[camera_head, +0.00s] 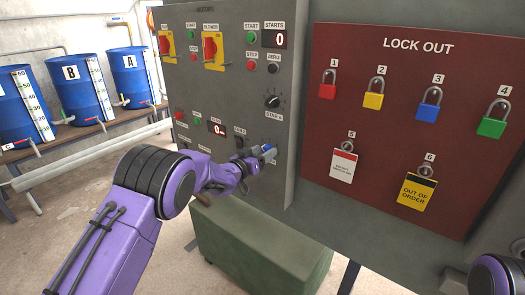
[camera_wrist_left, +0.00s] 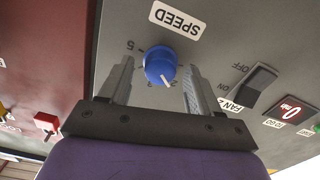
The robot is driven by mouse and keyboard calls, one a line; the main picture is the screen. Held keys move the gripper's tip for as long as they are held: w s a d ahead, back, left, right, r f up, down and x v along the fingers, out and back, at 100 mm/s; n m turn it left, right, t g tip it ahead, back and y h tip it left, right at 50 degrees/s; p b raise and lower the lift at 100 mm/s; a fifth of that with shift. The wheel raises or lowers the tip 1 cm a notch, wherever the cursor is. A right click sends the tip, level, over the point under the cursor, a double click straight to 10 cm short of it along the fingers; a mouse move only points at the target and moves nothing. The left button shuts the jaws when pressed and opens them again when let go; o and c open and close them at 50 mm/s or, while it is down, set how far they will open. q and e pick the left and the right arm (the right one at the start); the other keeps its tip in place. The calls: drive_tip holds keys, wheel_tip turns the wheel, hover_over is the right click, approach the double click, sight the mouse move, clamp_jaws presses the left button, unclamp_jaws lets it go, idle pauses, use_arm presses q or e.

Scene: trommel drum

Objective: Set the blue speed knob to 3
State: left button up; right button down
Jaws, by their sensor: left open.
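The blue speed knob (camera_wrist_left: 160,66) sits on the grey panel below the SPEED label (camera_wrist_left: 178,18), which appears upside down in the left wrist view. A white mark on the knob points down and slightly right in that view. A 5 shows beside it; the small digits near the mark are hard to read. My left gripper (camera_wrist_left: 157,82) is open, with one finger on each side of the knob and gaps visible. In the head view the knob (camera_head: 268,149) shows at the tip of my left gripper (camera_head: 257,160), partly hidden by it.
A FAN 2 switch (camera_wrist_left: 254,82) lies close to the right finger in the wrist view. The red lock-out board (camera_head: 390,130) with several padlocks is to the right. A green box (camera_head: 265,250) stands below the panel. Blue barrels (camera_head: 80,88) stand at the left.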

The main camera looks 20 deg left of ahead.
use_arm(q)
drive_tip(key=shift+w+d, duration=0.1)
drive_tip(key=shift+w, duration=0.15)
drive_tip(key=c, duration=1.1)
drive_tip(key=shift+o, duration=0.3)
drive_tip(key=m+b, duration=0.8)
drive_tip(key=m, duration=0.1)
drive_tip(key=shift+d+f+m, duration=0.1)
drive_tip(key=shift+m, duration=0.2)
